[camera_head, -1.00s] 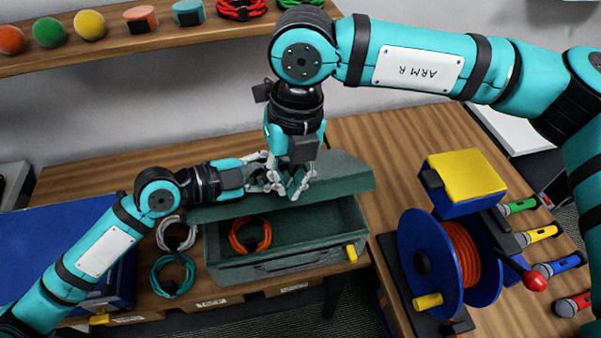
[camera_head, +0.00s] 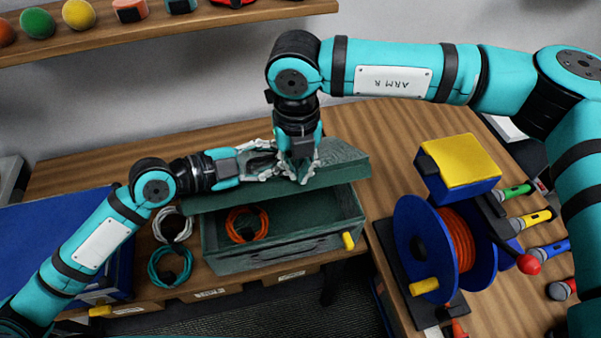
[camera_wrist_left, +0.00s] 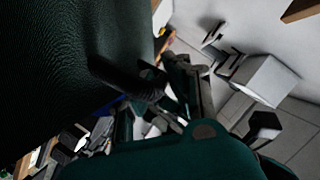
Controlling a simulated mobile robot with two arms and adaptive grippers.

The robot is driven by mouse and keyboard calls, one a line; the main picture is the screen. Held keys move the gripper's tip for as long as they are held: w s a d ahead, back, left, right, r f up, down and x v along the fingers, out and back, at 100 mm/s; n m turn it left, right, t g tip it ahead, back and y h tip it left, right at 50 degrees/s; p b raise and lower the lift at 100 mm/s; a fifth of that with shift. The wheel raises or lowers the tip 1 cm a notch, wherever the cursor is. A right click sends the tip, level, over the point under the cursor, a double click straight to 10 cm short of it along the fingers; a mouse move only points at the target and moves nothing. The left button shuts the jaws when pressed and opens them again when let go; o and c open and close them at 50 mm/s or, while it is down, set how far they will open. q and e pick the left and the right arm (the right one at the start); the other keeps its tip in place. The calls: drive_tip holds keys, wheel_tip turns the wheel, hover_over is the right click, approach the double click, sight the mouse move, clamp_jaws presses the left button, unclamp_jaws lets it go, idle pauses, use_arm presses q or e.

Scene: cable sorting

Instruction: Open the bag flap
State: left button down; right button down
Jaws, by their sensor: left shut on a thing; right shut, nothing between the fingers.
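The dark green bag (camera_head: 280,262) stands on the wooden table, with an orange cable coil (camera_head: 246,223) inside. Its flap (camera_head: 342,166) is lifted at the back, so the inside shows from the front. My left gripper (camera_head: 268,163) is at the flap's upper edge and is shut on the flap; the exact grip is partly hidden. In the left wrist view, dark green fabric (camera_wrist_left: 75,60) fills the left side, close to the fingers. My right gripper (camera_head: 301,178) points down against the flap, just right of the left gripper, and is shut with nothing in it.
White (camera_head: 172,226) and teal (camera_head: 170,266) cable coils lie left of the bag. A blue case (camera_head: 45,235) is at far left. A blue reel (camera_head: 425,240) with orange cable and several microphones (camera_head: 530,219) are at right. A shelf (camera_head: 150,32) runs above.

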use_arm(q)
drive_tip(key=shift+a+f, duration=0.1)
use_arm(e)
drive_tip(key=shift+w+a+r, duration=0.1)
drive_tip(key=shift+w+r, duration=0.05)
drive_tip(key=shift+w, duration=0.2)
drive_tip(key=shift+w+a+r, duration=0.15)
drive_tip(key=shift+w+r, duration=0.4)
drive_tip(key=shift+w, duration=0.05)
use_arm(q)
drive_tip(key=shift+f, duration=0.1)
drive_tip(key=c, duration=1.7)
unclamp_jaws()
use_arm(e)
drive_tip(key=shift+w, duration=0.1)
use_arm(q)
drive_tip(key=shift+o, duration=0.5)
drive_tip(key=shift+s, duration=0.1)
use_arm(e)
drive_tip(key=shift+r, duration=0.1)
